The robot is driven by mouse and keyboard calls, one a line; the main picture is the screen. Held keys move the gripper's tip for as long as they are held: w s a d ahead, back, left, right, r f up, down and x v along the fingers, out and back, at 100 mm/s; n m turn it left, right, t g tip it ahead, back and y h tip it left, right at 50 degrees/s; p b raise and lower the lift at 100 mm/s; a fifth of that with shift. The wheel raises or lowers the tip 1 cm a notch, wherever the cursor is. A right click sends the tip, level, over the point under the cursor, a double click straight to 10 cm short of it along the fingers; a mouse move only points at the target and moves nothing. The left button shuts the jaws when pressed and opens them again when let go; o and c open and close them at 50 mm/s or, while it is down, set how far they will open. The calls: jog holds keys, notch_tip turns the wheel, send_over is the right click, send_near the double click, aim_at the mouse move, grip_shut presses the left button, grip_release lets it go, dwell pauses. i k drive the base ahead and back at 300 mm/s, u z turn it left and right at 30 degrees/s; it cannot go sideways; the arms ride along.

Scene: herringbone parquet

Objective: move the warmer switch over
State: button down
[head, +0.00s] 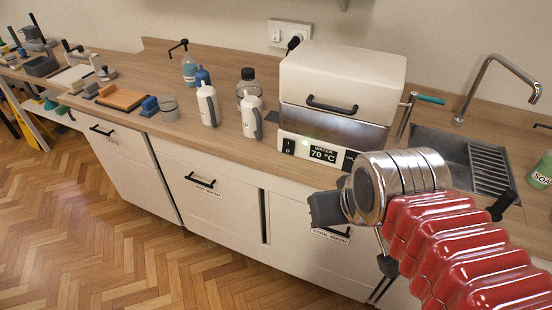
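The warmer (340,85) is a cream box with a rounded lid and a black handle, standing on the counter at the back. Its front panel has a display (323,154) reading "WATER 70 °C". The warmer's switch (288,146) is a small black rocker at the left end of the panel, with a green glow beside it. I cannot tell which way the rocker is tilted. My gripper (354,237) is in front of the cabinet, lower and to the right of the switch, apart from it. Its two dark fingers are spread with nothing between them.
Two white bottles (208,105) and a dark-capped bottle (247,84) stand left of the warmer. A sink (440,150) with a tap (490,85) is at right, near a green soap bottle (541,172). Handled drawers (210,205) line the counter front. The parquet at lower left is clear.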

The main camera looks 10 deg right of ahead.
aim_at(289, 146)
jog(key=u, duration=0.4)
jog(key=k, duration=0.5)
jog(key=u, duration=0.85)
jog(key=k, duration=0.7)
jog(key=u, duration=0.55)
jog(key=i, duration=1.3)
jog(key=z, duration=0.6)
jog(key=i, duration=0.6)
jog(key=z, duration=0.8)
jog(key=i, duration=0.5)
jog(key=z, duration=0.3)
